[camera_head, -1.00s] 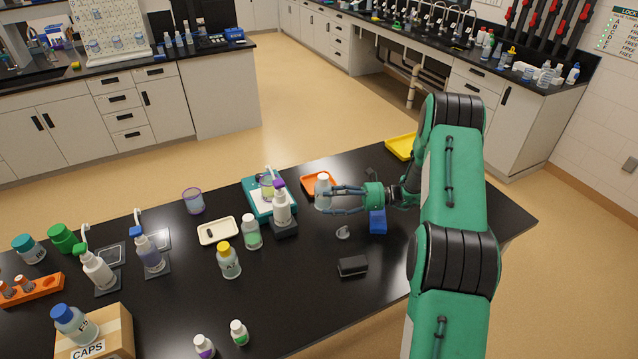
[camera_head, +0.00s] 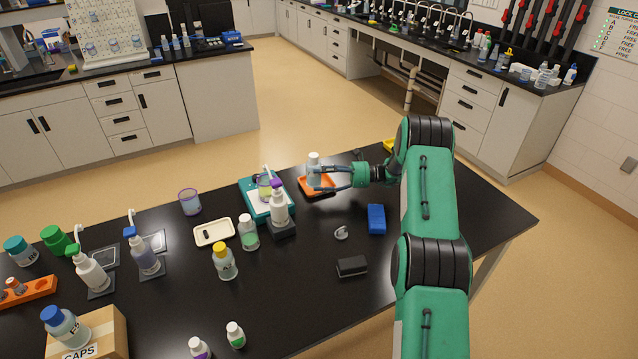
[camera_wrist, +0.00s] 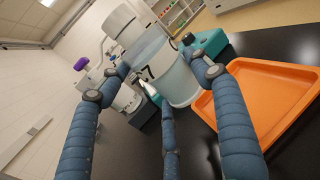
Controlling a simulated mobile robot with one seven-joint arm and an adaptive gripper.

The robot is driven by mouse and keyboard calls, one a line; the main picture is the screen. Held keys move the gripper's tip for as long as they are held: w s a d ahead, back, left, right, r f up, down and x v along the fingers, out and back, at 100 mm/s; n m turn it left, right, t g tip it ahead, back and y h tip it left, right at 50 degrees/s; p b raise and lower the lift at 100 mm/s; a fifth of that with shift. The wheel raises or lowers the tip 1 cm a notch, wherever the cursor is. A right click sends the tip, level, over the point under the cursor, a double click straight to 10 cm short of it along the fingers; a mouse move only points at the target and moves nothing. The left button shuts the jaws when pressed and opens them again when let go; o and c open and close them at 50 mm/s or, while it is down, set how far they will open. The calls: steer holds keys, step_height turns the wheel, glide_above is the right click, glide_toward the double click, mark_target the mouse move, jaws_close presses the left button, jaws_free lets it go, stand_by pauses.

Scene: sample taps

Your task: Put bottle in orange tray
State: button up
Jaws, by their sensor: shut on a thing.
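My gripper (camera_head: 325,177) is shut on a clear bottle (camera_head: 313,164) with a white cap. In the head view it holds the bottle over or just at the left part of the orange tray (camera_head: 318,190). In the wrist view the bottle (camera_wrist: 168,62) is tilted in the frame between my blue fingers (camera_wrist: 170,100), and the orange tray (camera_wrist: 268,92) lies to its right and below. The tray looks empty where it shows. Whether the bottle's base touches the tray is hidden.
A teal scale (camera_head: 256,207) with a beaker stands left of the tray. A purple-capped dispenser bottle (camera_head: 278,208) is in front of it. A blue block (camera_head: 376,219) lies right of centre.

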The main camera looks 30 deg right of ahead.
steer(key=shift+w+d, duration=0.25)
steer(key=shift+w, duration=0.8)
steer(key=shift+f, duration=0.15)
steer(key=shift+f+b, duration=0.65)
steer(key=shift+f, duration=1)
steer(key=shift+s+f, duration=0.15)
steer(key=shift+f, duration=0.55)
